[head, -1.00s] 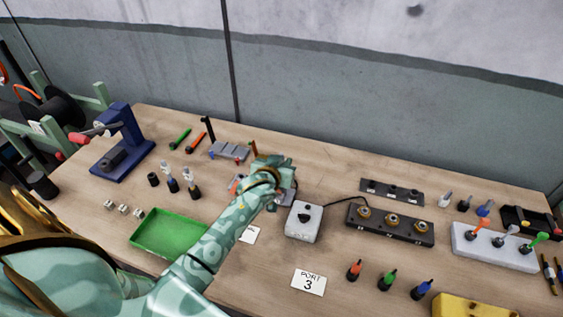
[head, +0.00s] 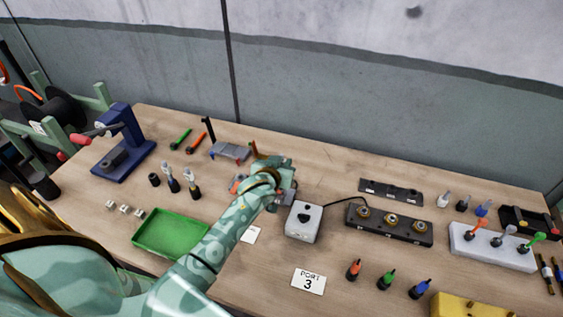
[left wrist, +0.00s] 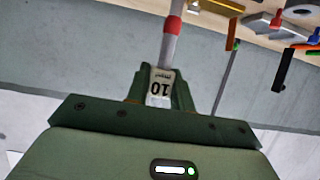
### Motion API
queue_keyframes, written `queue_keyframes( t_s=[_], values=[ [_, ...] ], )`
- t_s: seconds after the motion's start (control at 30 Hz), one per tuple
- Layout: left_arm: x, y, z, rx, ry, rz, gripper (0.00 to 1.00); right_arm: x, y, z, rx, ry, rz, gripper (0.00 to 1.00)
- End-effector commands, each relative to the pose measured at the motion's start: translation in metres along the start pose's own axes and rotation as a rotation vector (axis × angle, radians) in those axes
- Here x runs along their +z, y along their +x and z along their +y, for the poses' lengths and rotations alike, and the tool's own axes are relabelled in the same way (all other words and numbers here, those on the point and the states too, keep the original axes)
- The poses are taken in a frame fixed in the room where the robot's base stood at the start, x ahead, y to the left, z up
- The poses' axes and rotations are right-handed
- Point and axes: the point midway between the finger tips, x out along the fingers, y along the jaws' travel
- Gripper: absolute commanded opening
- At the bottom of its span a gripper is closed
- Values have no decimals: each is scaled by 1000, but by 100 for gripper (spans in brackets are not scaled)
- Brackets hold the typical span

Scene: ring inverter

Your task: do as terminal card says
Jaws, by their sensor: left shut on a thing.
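My left gripper (head: 264,164) is over the back middle of the bench in the head view. In the left wrist view its dark green fingers (left wrist: 158,88) are shut on a grey rod (left wrist: 170,48) with a red band and a white label reading 10, shown upside down. The rod's far end is out of the picture. A white card reading PORT 3 (head: 308,281) lies at the front. Another white card (head: 250,234) lies beside my forearm; its text is unreadable. A dark block with three brass ports (head: 390,224) stands to the right. My right gripper is not in view.
A grey box with a black knob (head: 303,222) has a cable to the block. Orange (head: 353,270), green (head: 386,280) and blue (head: 421,289) plugs stand in front. A white block (head: 492,247) holds coloured-handled pieces. A green tray (head: 170,234) and blue press (head: 122,150) are left.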

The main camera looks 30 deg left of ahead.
Motion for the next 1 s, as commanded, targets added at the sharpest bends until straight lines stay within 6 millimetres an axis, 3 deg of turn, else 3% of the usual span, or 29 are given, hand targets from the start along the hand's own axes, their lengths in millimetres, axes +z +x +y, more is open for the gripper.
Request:
queue_keyframes(
  t_s=[1.0],
  values=[
    [0,0,0,0,0,1,0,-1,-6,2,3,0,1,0]
  ],
)
